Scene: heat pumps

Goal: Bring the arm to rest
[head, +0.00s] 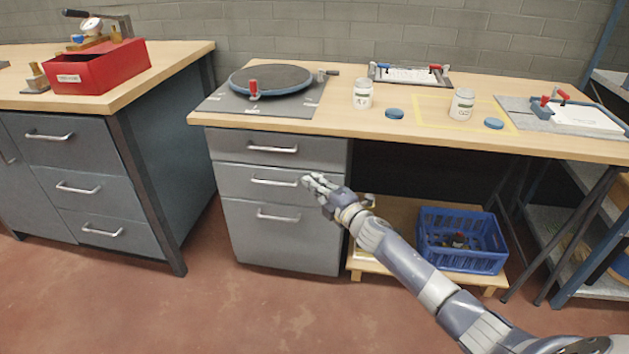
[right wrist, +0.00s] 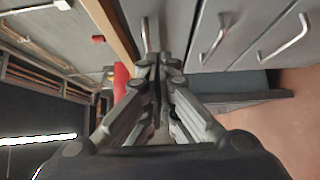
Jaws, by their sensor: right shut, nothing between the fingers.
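My right arm reaches in from the lower right of the head view. Its gripper (head: 309,179) is shut and empty, in front of the grey drawer unit under the workbench. In the head view its fingertips overlap the right part of the middle drawer (head: 315,187), just right of that drawer's bar handle (head: 275,183). In the right wrist view the closed fingers (right wrist: 158,68) point toward the drawer fronts, with a bar handle (right wrist: 146,36) beyond their tips. I cannot tell the exact gap to the drawer. My left gripper is not in view.
The workbench (head: 340,122) holds a round dark turntable (head: 272,80), two white jars (head: 363,94), blue lids (head: 395,113) and clamp boards. A blue crate (head: 462,262) stands on a low wooden platform below. A red box (head: 98,68) sits on the left bench. The floor ahead is clear.

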